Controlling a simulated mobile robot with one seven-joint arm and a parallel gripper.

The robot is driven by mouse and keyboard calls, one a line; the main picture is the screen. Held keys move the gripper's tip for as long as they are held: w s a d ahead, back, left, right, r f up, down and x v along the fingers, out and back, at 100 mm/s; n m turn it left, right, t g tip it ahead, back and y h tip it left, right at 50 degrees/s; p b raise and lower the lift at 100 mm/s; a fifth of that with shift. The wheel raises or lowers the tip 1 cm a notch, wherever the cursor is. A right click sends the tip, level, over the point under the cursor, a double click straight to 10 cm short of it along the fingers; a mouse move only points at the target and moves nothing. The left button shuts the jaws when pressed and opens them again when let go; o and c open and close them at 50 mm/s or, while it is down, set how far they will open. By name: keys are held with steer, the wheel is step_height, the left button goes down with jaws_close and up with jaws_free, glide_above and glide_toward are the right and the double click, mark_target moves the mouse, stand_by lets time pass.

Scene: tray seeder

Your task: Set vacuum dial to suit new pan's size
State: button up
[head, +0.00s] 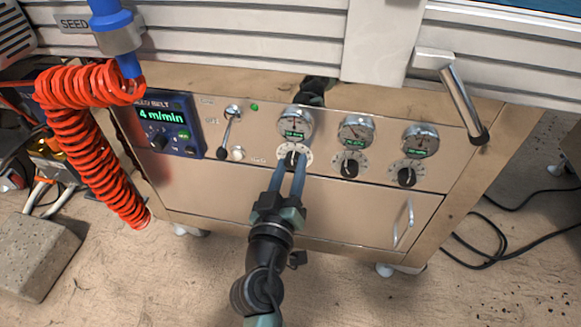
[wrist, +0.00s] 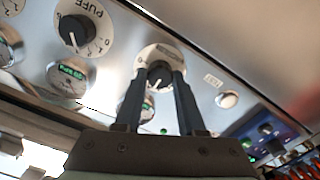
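The front panel holds a row of three round gauges, each with a dial below it. My gripper (head: 291,172) is at the leftmost dial (head: 307,151), under the leftmost gauge (head: 294,122). In the wrist view, my gripper (wrist: 158,80) has one finger on each side of this dial's black knob (wrist: 159,73). The fingers stand apart; whether they touch the knob is unclear. The dial's label is hidden and its scale is partly covered. In the wrist view, the neighbouring dial (wrist: 83,27) is marked PUFF. No pan can be made out.
The middle dial (head: 350,168) and right dial (head: 406,176) stand beside it. Left are a toggle lever (head: 228,128), a white button (head: 238,154) and a belt display (head: 160,116) reading 4 m/min. A red coiled hose (head: 95,165) hangs at left. A lever handle (head: 463,105) juts out at upper right.

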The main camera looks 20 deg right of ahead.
jaws_close()
steer(key=shift+n, duration=0.3)
steer(key=shift+n+p, duration=0.85)
steer(key=shift+n, duration=1.75)
steer(key=o, duration=0.6)
jaws_free()
steer(key=shift+a, duration=0.1)
